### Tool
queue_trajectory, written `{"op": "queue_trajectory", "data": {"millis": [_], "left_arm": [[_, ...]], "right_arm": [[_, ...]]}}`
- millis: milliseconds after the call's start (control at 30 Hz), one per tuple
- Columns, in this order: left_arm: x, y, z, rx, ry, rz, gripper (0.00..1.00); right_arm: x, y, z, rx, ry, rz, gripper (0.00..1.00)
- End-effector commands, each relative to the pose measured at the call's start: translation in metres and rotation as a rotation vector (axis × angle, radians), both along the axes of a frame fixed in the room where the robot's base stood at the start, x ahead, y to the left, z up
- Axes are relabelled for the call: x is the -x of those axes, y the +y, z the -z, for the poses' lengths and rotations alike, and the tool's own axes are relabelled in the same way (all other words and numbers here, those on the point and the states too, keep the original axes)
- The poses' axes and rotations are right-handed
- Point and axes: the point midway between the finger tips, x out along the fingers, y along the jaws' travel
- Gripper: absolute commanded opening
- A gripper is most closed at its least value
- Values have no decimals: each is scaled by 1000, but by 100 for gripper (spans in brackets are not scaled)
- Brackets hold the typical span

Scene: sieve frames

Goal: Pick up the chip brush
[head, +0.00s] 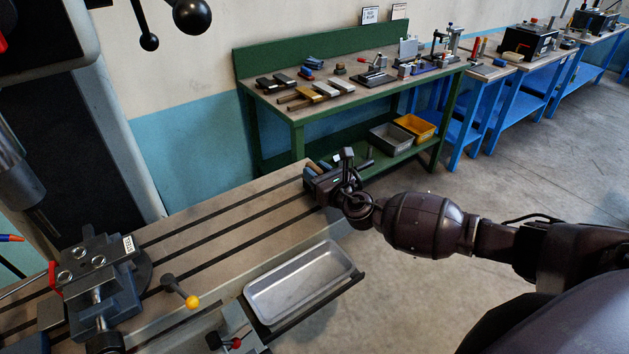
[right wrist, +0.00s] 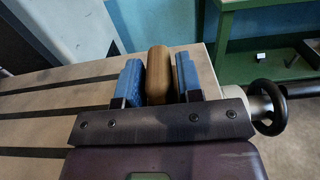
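The chip brush shows as a light-brown wooden handle (right wrist: 159,75) in the right wrist view. It stands between the two blue finger pads of my right gripper (right wrist: 160,82), with both pads close against its sides. In the head view, my right gripper (head: 318,172) is at the far right corner of the grey machine table (head: 220,215), and a bit of tan handle shows at its fingers. The bristles are hidden, and I cannot tell whether the brush touches the table. My left gripper is not in view.
A grey vise (head: 100,275) with handles stands on the slotted table at the left. A shallow metal tray (head: 300,283) sits at its front edge. Behind, a green workbench (head: 335,105) carries several tools. Open floor lies to the right.

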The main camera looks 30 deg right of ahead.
Motion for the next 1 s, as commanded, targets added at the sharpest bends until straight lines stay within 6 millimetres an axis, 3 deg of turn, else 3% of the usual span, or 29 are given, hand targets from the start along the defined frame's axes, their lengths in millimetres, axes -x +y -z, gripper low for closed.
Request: {"op": "queue_trajectory", "data": {"millis": [33, 200, 567, 767, 1000], "left_arm": [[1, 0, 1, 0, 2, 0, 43], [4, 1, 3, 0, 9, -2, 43], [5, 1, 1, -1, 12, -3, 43], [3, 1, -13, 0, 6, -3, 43], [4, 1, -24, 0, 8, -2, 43]], "right_arm": [[0, 0, 0, 0, 0, 0, 26], [0, 0, 0, 0, 0, 0, 0], [0, 0, -8, 1, -2, 0, 0], [-1, 0, -42, 1, -5, -2, 0], [0, 0, -103, 3, -6, -2, 0]]}}
